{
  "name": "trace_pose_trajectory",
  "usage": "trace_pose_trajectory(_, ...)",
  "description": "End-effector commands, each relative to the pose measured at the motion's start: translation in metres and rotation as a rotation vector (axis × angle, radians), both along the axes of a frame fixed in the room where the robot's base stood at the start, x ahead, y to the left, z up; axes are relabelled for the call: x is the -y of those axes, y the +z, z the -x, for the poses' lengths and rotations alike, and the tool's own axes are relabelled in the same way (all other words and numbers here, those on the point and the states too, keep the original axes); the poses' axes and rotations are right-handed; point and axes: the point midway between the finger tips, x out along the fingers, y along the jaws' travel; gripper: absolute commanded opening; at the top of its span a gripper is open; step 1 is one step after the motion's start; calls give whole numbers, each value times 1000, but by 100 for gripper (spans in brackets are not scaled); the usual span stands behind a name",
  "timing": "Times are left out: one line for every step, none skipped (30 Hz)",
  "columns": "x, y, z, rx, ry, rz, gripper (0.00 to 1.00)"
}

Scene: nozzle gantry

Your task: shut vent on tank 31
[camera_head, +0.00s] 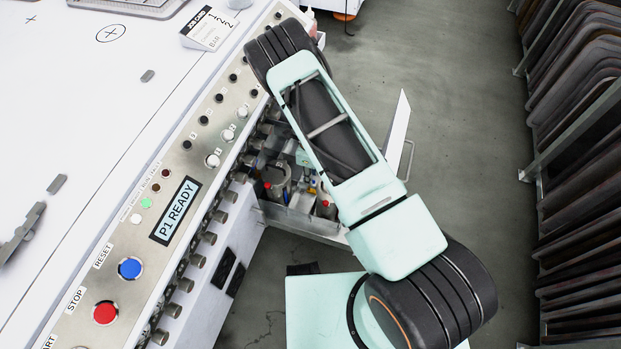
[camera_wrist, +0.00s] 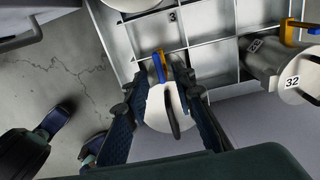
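In the wrist view, my gripper (camera_wrist: 160,92) is open, with one finger on each side of a round pale tank lid (camera_wrist: 158,118). A lever with blue and yellow parts (camera_wrist: 159,66) stands at the lid's far edge between the fingertips, and a dark curved handle (camera_wrist: 171,112) crosses the lid. No number is readable on this tank, so I cannot tell if it is tank 31. To the right lies a tank marked 32 (camera_wrist: 295,98), with a yellow-orange lever (camera_wrist: 291,32). In the head view, my arm hides the gripper.
A metal divided tray (camera_wrist: 217,58) surrounds the tanks. Another pale lid (camera_wrist: 132,3) is at the top edge. In the head view, red-topped containers (camera_head: 276,180) sit in the pulled-out compartment beside the control panel (camera_head: 195,160). A rack of dark panels (camera_head: 580,200) stands right, beyond open floor.

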Motion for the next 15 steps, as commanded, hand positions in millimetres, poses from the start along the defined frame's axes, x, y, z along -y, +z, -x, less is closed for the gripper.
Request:
trace_pose_trajectory(0,-8,1,-1,0,1,24)
trace_pose_trajectory(0,-11,0,0,0,0,24)
trace_pose_trajectory(0,-13,0,0,0,0,24)
trace_pose_trajectory(0,-15,0,1,0,-1,24)
trace_pose_trajectory(0,-16,0,1,0,-1,24)
trace_pose_trajectory(0,-17,0,1,0,-1,24)
trace_pose_trajectory(0,-18,0,1,0,-1,24)
trace_pose_trajectory(0,-18,0,1,0,-1,24)
trace_pose_trajectory(0,-18,0,1,0,-1,24)
trace_pose_trajectory(0,-18,0,1,0,-1,24)
trace_pose_trajectory(0,-18,0,1,0,-1,24)
trace_pose_trajectory(0,-18,0,1,0,-1,24)
trace_pose_trajectory(0,-18,0,1,0,-1,24)
trace_pose_trajectory(0,-18,0,1,0,-1,24)
trace_pose_trajectory(0,-18,0,1,0,-1,22)
